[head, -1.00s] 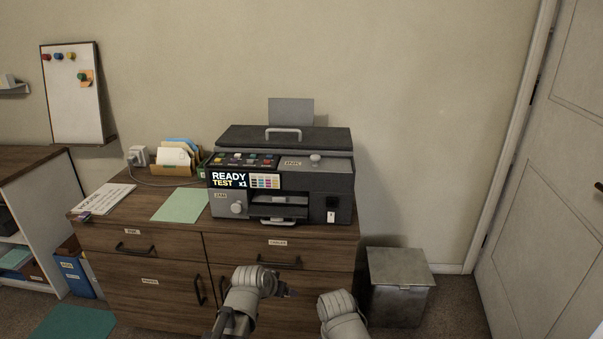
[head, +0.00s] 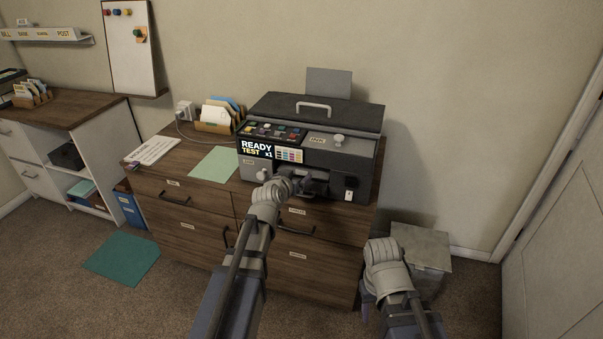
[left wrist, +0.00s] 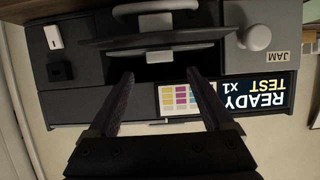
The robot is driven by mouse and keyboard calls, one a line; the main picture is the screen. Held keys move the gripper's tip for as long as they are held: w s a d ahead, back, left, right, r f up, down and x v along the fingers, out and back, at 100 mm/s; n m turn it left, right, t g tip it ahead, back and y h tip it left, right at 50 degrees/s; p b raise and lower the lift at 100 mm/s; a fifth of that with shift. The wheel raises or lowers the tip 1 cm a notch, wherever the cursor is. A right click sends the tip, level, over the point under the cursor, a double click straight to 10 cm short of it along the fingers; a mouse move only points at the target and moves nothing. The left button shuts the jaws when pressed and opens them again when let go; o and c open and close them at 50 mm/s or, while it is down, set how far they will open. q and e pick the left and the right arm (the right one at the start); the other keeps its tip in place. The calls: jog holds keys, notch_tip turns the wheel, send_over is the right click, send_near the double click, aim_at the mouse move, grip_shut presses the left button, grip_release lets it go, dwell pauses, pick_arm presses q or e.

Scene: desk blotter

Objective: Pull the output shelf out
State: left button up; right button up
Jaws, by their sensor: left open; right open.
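The printer (head: 258,176) stands on a wooden cabinet, with a READY TEST x1 screen. It shows upside down in the left wrist view. Its output shelf (left wrist: 158,36) is a dark slab there, with a pale handle (left wrist: 155,6) along the top of that picture. My left gripper (head: 297,184) is in front of the printer's output opening and hides much of the shelf in the head view. Its fingers (left wrist: 159,76) are apart, with nothing between them, short of the handle. My right gripper (head: 385,254) is low at the right, away from the printer; its fingertips are largely hidden.
The cabinet (head: 170,220) has drawer handles below the printer. A green sheet (head: 214,162) and a keyboard-like white board (head: 152,150) lie left of it. A grey bin (head: 425,243) stands on the floor at the right, behind my right wrist. A door is at the far right.

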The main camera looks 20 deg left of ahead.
aim_at(301, 171)
pick_arm(q)
jog(key=b+x, duration=0.2)
jog(key=x, duration=0.4)
jog(key=shift+f, duration=0.1)
grip_shut()
dwell(0.5)
dwell(0.3)
